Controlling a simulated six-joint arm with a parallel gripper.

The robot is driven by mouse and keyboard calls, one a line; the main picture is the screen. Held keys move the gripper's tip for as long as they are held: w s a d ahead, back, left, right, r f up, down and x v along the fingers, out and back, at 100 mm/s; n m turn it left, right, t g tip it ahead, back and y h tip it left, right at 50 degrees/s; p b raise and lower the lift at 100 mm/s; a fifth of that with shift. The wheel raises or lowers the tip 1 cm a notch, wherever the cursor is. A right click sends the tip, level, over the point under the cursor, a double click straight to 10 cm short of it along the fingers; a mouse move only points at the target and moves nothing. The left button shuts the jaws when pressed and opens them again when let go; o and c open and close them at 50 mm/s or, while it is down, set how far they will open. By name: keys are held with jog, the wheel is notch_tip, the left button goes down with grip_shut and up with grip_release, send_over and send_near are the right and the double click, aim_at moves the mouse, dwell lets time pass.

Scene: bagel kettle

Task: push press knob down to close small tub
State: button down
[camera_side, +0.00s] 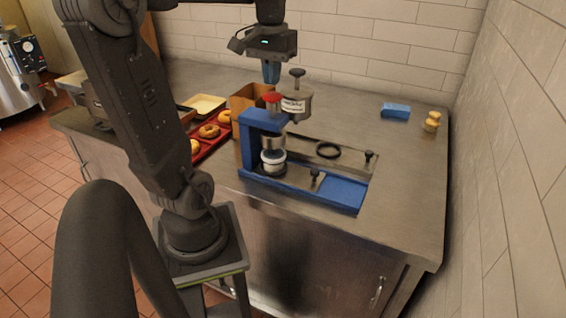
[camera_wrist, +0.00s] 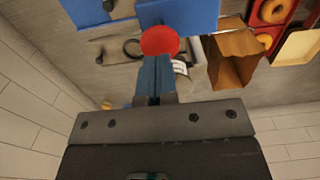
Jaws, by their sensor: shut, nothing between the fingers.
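The press is a blue frame (camera_side: 249,138) on the steel counter with a round red knob (camera_side: 272,97) on top. Below its arm hangs a metal press head (camera_side: 272,140). A small whitish tub (camera_side: 273,158) sits directly under that head on the blue base. My gripper (camera_side: 271,80) points down with its blue fingers together and empty, just above the red knob with a small gap. In the wrist view the shut fingers (camera_wrist: 156,62) reach the near edge of the red knob (camera_wrist: 160,41); contact cannot be told. The tub is not visible there.
A labelled metal container (camera_side: 296,105) and a brown paper bag (camera_side: 248,96) stand close to the press. A red tray (camera_side: 212,146) of bagels lies left. A black ring (camera_side: 328,150), a blue block (camera_side: 396,110) and small yellowish items (camera_side: 432,122) lie right. The right counter is mostly clear.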

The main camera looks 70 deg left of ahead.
jog(key=shift+r, duration=0.1)
jog(key=shift+r, duration=2.9)
jog(key=s+d+f+m+t, duration=0.1)
jog(key=d+f+m, duration=0.3)
jog(key=d, duration=0.6)
jog(key=s+d+f+m+t, duration=0.1)
jog(key=d+f+m+t, duration=0.3)
jog(key=d+f, duration=0.3)
jog(key=d+m, duration=0.1)
jog(key=d, duration=0.3)
jog(key=shift+d+f+t, duration=0.25)
jog(key=shift+f+t, duration=0.05)
